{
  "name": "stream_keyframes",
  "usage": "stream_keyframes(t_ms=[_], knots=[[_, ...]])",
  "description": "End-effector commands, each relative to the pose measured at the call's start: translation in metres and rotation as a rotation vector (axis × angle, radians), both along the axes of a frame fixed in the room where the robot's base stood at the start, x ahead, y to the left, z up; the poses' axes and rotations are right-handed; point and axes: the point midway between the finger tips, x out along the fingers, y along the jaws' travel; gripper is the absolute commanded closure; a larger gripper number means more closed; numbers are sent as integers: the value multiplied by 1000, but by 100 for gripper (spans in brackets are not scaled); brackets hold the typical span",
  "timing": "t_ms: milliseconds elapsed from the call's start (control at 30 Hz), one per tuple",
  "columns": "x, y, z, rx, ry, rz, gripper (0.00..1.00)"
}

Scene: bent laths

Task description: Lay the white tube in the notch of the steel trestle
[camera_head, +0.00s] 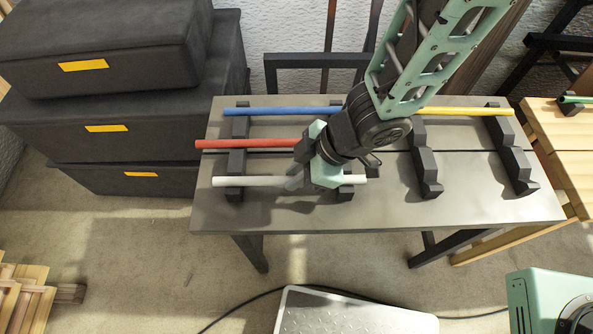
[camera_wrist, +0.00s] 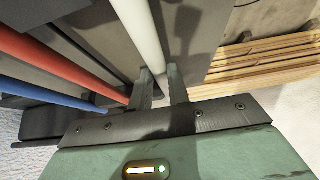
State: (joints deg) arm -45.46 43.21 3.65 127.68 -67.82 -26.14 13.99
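The white tube (camera_head: 252,181) lies across the left pair of black notched supports on the grey table, nearest the front edge. Its middle is hidden by my gripper; its right end shows beyond it. In the wrist view the white tube (camera_wrist: 138,30) runs down to my gripper (camera_wrist: 160,72), its fingertips one on each side of it. Whether they press on it I cannot tell. The right pair of notched supports, one at centre right (camera_head: 425,165) and one at far right (camera_head: 512,160), is bare toward the front. I cannot tell which supports are the steel trestle.
Red (camera_head: 250,144) and blue (camera_head: 285,112) tubes lie behind the white one; a yellow tube (camera_head: 465,111) lies on the right supports. Black cases (camera_head: 110,125) stand left of the grey table (camera_head: 470,213). A slatted wooden table (camera_head: 565,150) stands right. My arm hides the table's middle back.

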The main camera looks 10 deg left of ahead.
Motion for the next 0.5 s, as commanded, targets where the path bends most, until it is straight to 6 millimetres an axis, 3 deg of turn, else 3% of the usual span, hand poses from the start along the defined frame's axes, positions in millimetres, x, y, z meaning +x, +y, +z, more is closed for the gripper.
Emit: stream_keyframes(t_ms=[33,67,367,500], knots=[[0,0,0,0,0,0,69],[0,0,0,0,0,0,61],[0,0,2,0,0,0,61],[2,-4,14,1,-1,-3,61]])
